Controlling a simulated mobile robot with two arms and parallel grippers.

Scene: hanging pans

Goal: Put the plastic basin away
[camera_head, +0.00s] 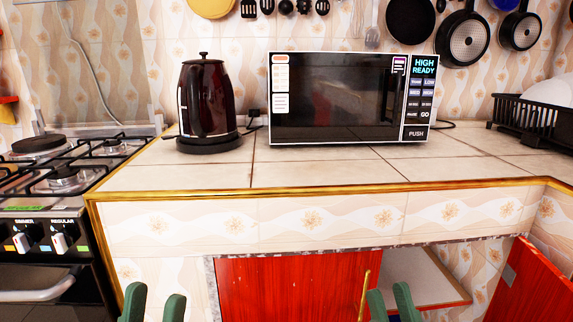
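No plastic basin can be made out for sure; a small dark blue patch shows at the bottom edge by my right gripper, too cut off to identify. My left gripper (153,305) has green fingers standing apart with nothing seen between the tips, at the lower left in front of the counter. My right gripper (391,300) also has its fingertips apart, in front of the open part of the cabinet. The red cabinet door (290,285) is closed. The red door at the right (535,285) stands open, showing a pale shelf (420,275) inside.
The tiled counter (330,173) carries a dark red kettle (205,105), a microwave (335,97) and a black dish rack (530,120). A gas stove (60,180) stands at the left. Pans (463,38) hang on the wall. A thin golden handle (363,295) sticks up beside my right gripper.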

